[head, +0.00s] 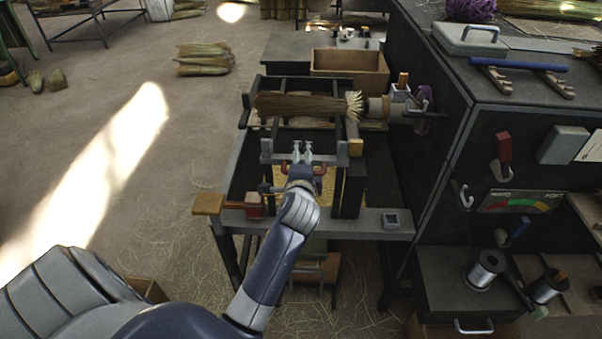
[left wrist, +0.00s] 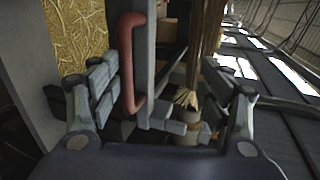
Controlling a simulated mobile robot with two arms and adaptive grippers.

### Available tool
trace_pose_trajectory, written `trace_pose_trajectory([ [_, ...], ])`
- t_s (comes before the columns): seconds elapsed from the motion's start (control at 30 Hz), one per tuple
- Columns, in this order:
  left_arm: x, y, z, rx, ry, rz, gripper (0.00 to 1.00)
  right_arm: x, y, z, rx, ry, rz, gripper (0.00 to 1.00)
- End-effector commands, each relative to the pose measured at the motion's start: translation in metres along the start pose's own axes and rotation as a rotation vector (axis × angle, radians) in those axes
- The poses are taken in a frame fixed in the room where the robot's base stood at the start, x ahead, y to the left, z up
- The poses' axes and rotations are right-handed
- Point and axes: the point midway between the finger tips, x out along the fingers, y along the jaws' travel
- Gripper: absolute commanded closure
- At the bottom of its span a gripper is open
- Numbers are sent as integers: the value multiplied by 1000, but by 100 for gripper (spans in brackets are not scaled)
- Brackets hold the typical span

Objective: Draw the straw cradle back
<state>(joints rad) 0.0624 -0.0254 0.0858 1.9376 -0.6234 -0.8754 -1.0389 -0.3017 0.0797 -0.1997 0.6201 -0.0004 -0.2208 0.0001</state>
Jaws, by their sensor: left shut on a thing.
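The straw cradle (head: 268,147) is a dark grey frame on the bench rails, in the middle of the head view. A bundle of brown straw (head: 300,104) lies across it, its pale cut end toward the winding head (head: 378,108) at the right. In the left wrist view the red handle (left wrist: 130,62) stands between the fingers, close to the left one, and the straw's pale end (left wrist: 187,98) shows beyond. The fingers hide part of the front bar. My right gripper is out of view.
A black machine cabinet (head: 480,140) bounds the right side. A red lever block (head: 253,205) sits at the bench's front left, and wire spools (head: 486,268) stand at lower right. Straw bundles (head: 204,58) lie on the floor at the back; the floor at left is mostly clear.

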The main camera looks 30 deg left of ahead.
Motion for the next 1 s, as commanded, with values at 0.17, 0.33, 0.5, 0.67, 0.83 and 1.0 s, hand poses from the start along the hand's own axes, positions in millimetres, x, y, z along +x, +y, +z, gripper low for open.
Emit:
trace_pose_trajectory([
  [0.17, -16, -18, 0, -5, 5, -37, 68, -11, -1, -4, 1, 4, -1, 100],
  [0.33, -28, -12, 0, -6, 5, -30, 68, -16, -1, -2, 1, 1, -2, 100],
  [0.5, -39, -9, 0, -8, 4, -27, 68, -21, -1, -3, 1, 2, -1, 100],
  [0.67, -50, -7, 0, -8, 5, -26, 68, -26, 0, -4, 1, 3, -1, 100],
  [0.83, -62, -5, 0, -8, 5, -25, 68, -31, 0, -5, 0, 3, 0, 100],
  [1.0, -74, -3, 0, -9, 5, -23, 68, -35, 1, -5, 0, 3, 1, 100],
])
